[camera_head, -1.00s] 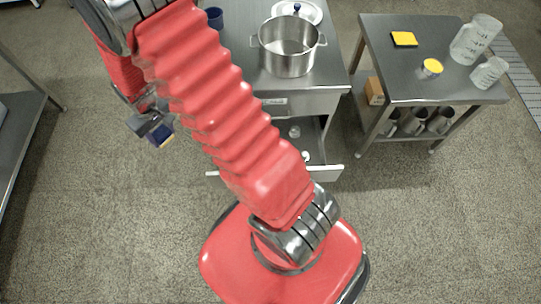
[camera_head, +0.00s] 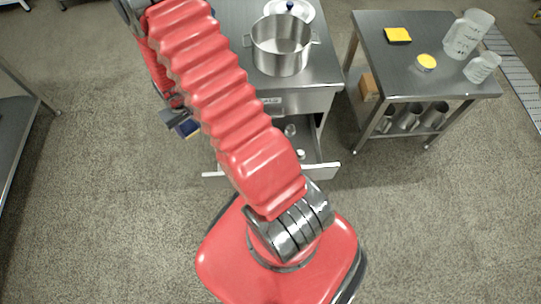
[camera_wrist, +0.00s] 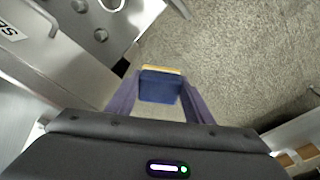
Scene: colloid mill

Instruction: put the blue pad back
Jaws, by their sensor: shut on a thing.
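The blue pad (camera_wrist: 160,87) has a yellow layer along one side. My gripper (camera_wrist: 160,92) is shut on it, with a purple finger on each side, in the wrist view. In the head view, my gripper (camera_head: 180,122) is left of the open drawer (camera_head: 305,155), and the blue pad (camera_head: 189,127) shows at its tip above the floor. Part of the gripper is hidden behind my arm.
A steel pot (camera_head: 281,46) and a white lid (camera_head: 297,12) are on the steel table. A side cart (camera_head: 385,65) at right holds a yellow-topped black pad (camera_head: 398,35), a yellow-topped round item (camera_head: 427,62) and clear jugs (camera_head: 468,34). Floor at lower left is clear.

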